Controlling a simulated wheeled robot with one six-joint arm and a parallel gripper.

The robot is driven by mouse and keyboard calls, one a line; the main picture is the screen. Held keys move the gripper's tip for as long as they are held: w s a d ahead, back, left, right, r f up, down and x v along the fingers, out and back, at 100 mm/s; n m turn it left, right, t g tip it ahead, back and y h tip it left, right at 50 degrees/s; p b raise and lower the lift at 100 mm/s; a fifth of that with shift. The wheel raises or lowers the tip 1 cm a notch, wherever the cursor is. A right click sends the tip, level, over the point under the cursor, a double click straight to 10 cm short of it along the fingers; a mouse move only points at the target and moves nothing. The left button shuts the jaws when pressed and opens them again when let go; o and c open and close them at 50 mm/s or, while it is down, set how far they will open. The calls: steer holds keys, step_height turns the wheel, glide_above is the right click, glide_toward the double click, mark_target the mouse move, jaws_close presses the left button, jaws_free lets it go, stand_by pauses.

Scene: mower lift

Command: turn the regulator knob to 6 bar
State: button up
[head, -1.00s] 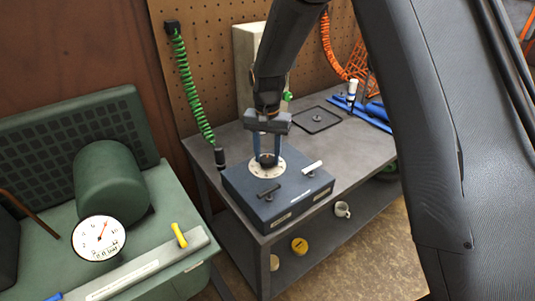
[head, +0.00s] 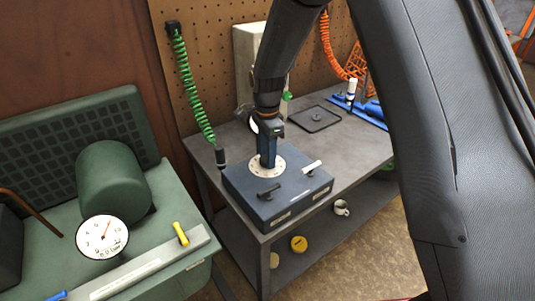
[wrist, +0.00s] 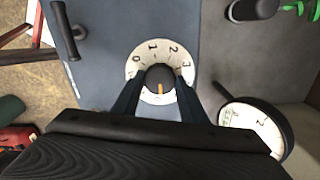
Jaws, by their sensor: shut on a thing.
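The regulator knob (wrist: 159,74) is dark and round with an orange mark, centred on a white numbered dial ring (wrist: 134,64). The ring also shows in the head view (head: 279,161), on top of a dark blue box (head: 295,189). My gripper (wrist: 158,82) is shut on the knob, one finger on each side. In the head view my gripper (head: 267,163) comes down from above and hides the knob. In the wrist view the orange mark points toward the lower edge, away from the digits 1 and 2; the number beside it is unclear.
A large gauge (head: 101,237) with a red needle and a small, blurred bar readout is at the left, by a green tank (head: 112,182). Another round gauge (wrist: 252,122) stands close beside my gripper.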

steer(key=shift+r+m, duration=0.1)
steer(key=shift+m, duration=0.6)
steer(key=shift+w+a, duration=0.1)
steer(key=o, duration=1)
steer(key=shift+r, duration=0.1)
step_height(320, 180, up, 8)
steer(key=shift+f+b, duration=0.2)
steer(key=shift+b, duration=0.9)
